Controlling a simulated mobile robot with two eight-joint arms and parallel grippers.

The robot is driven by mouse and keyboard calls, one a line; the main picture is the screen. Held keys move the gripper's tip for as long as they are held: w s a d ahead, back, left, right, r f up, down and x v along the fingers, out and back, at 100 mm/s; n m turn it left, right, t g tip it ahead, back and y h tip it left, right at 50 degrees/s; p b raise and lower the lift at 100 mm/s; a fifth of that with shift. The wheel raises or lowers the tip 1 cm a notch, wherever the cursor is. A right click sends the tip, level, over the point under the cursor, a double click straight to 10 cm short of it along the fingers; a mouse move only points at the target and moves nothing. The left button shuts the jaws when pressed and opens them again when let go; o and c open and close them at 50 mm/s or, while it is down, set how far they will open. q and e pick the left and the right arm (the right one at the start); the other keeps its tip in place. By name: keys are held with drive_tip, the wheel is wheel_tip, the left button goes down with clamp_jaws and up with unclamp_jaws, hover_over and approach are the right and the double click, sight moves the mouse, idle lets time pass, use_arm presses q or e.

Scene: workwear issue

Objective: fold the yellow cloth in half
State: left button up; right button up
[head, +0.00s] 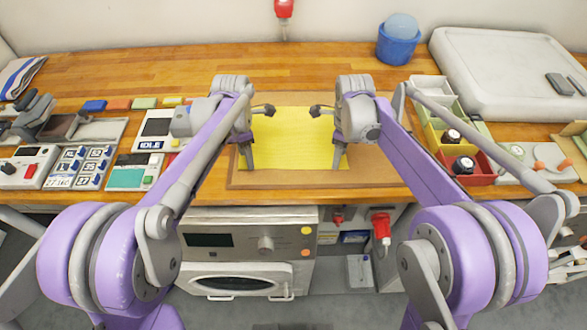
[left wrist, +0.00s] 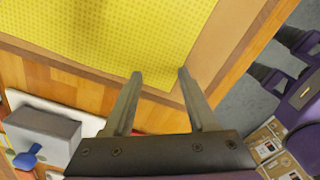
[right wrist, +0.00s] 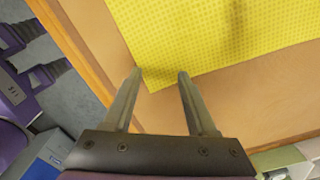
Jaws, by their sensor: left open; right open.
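The yellow cloth (head: 292,135) lies flat and spread out on a brown board on the wooden worktop. My left gripper (head: 248,160) is open at its front left corner. In the left wrist view, the fingertips (left wrist: 160,74) stand either side of that corner of the cloth (left wrist: 110,40), with nothing gripped. My right gripper (head: 339,158) is open at the front right corner. In the right wrist view, the fingertips (right wrist: 160,73) straddle that corner of the cloth (right wrist: 200,40). I cannot tell whether the fingertips touch the cloth. My arms hide parts of its side edges.
The brown board (head: 290,180) shows bare in front of the cloth. Control panels (head: 75,165) and small devices crowd the left. Coloured bins (head: 445,135), a large white tray (head: 510,70) and a blue pot (head: 397,45) stand right. The worktop behind the cloth is mostly clear.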

use_arm(q)
drive_tip(key=shift+f, duration=0.15)
use_arm(e)
drive_tip(key=shift+f, duration=0.15)
use_arm(q)
drive_tip(key=shift+f, duration=0.2)
use_arm(e)
drive_tip(key=shift+f, duration=0.2)
use_arm(q)
drive_tip(key=shift+s, duration=0.1)
drive_tip(key=shift+c, duration=1)
use_arm(e)
drive_tip(key=shift+s, duration=0.1)
drive_tip(key=shift+c, duration=1)
use_arm(q)
clamp_jaws()
use_arm(e)
clamp_jaws()
use_arm(q)
drive_tip(key=shift+r, duration=0.15)
use_arm(e)
drive_tip(key=shift+r, duration=0.15)
